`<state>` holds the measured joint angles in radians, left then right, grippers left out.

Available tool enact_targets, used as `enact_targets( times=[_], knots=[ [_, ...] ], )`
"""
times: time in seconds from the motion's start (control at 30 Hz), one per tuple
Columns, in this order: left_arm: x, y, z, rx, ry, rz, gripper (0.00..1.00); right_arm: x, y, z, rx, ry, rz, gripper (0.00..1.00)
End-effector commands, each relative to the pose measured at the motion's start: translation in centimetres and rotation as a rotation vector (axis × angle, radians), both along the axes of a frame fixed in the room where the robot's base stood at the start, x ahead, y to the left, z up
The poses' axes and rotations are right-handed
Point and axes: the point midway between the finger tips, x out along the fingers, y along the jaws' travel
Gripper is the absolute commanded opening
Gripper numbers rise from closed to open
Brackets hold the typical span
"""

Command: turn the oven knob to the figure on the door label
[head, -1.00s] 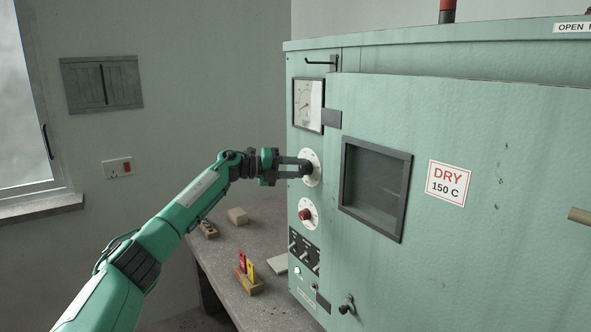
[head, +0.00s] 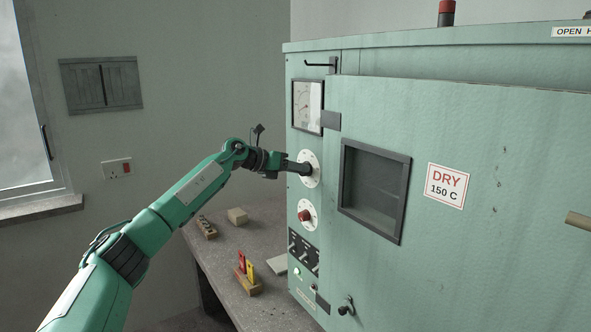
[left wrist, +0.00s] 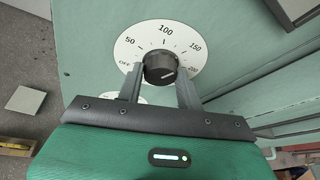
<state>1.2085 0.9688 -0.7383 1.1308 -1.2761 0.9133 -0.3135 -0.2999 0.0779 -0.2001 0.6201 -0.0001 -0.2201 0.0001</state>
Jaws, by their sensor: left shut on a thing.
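The oven (head: 385,265) is a pale green cabinet. Its door label (head: 447,186) reads DRY 150 C. My left gripper (head: 300,169) is shut on the upper black knob (head: 307,168), in the middle of a white dial. In the left wrist view the knob (left wrist: 160,68) sits between the two fingers, and the dial (left wrist: 188,32) reads OFF, 50, 100, 150 and 200. A pale line on the knob's face slants up to the right; I cannot tell exactly which figure it meets. My right gripper is not in view.
A second dial with a red knob (head: 305,215) is just below, above a black switch panel (head: 303,250). A gauge (head: 307,106) is above. The door window (head: 374,190) is to the right. Small blocks and a holder with red and yellow pieces (head: 247,272) stand on the bench.

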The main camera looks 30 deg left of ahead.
Motion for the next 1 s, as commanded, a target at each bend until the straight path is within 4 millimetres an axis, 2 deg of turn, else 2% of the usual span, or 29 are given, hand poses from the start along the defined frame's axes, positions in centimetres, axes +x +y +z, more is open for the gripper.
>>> enact_targets(
  times=[0.63,0.67,0.77,1.0],
  knots=[
    [-0.02,-0.13,-0.31,0.052,-0.015,-0.002,0.14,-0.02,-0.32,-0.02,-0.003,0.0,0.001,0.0],
    [-0.02,-0.13,-0.31,0.052,-0.015,-0.002,0.38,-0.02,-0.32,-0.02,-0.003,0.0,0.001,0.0],
    [-0.02,-0.12,-0.26,0.052,-0.016,-0.002,0.58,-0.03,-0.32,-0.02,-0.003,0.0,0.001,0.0],
    [-0.02,-0.07,-0.13,0.051,-0.019,-0.001,0.58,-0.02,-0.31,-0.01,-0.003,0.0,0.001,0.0]
  ],
)
